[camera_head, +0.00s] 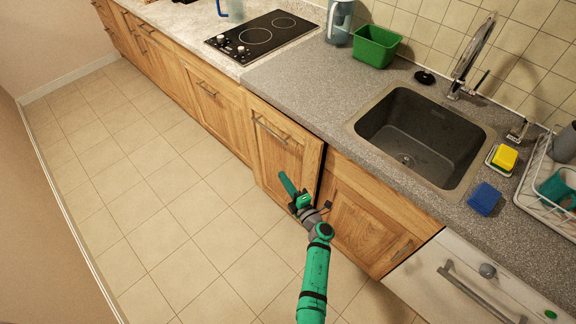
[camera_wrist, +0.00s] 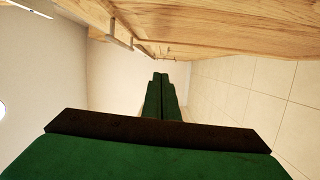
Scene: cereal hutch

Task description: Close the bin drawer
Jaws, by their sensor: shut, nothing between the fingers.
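The bin drawer (camera_head: 290,150) has a wooden front with a metal bar handle (camera_head: 270,131) near its top. It stands slightly out from the cabinet row, with its side edge and a dark gap showing on the right. My gripper (camera_head: 285,182) is shut and empty, low in front of the drawer's face; I cannot tell whether it touches. In the wrist view my closed green fingers (camera_wrist: 158,95) point along the row, with wooden fronts (camera_wrist: 240,28) and bar handles above them.
The sink cabinet (camera_head: 365,215) is just right of the drawer, and a white-fronted appliance (camera_head: 455,285) stands beyond it. The counter above holds a sink (camera_head: 420,135), a hob (camera_head: 262,36) and a green tub (camera_head: 376,46). The tiled floor (camera_head: 150,190) is clear.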

